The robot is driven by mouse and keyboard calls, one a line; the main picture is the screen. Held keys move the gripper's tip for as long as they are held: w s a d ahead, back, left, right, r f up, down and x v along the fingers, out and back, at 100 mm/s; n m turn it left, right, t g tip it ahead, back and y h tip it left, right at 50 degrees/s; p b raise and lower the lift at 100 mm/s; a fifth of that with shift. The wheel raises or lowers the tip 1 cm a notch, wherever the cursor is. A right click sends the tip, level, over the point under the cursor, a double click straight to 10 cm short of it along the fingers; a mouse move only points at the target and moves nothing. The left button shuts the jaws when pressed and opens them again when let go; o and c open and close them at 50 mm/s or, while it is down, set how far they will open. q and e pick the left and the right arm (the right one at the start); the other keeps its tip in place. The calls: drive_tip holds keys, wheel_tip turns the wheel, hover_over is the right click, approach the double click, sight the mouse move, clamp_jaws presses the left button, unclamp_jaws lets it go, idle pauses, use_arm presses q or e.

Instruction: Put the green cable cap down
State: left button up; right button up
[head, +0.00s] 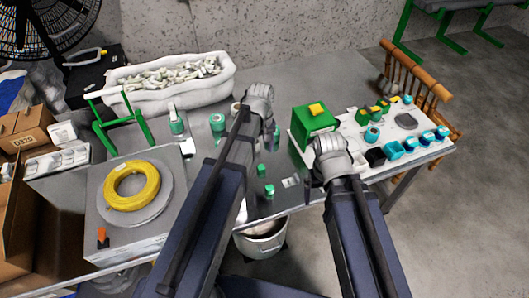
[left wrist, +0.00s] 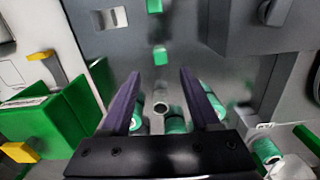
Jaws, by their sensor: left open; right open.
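Two small green caps lie on the grey metal table, one farther (head: 261,170) and one nearer the front edge (head: 269,190). In the left wrist view the farther cap (left wrist: 160,55) sits just beyond the fingertips, and the nearer cap (left wrist: 154,5) is at the top edge. I cannot tell which one is the task's cap.
A green box (head: 314,121) and a white board (head: 437,147) with several coloured parts stand right. Teal rolls (head: 218,122) stand left of my left gripper. A yellow cable coil (head: 131,186), green stand (head: 122,122) and white bin (head: 170,84) are left. A bucket (head: 262,241) stands below the front edge.

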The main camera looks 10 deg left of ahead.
use_arm(q)
drive_tip(key=s+d+m+y, duration=0.1)
drive_tip(key=s+d+m, duration=0.8)
drive_tip(key=s, duration=0.4)
drive_tip(key=shift+s+d+m, duration=0.35)
drive_tip(key=shift+d+m, duration=0.05)
drive_tip(key=shift+m, duration=0.2)
drive_tip(key=shift+r, duration=0.1)
wheel_tip(320, 180, up, 3)
drive_tip(key=p, duration=0.3)
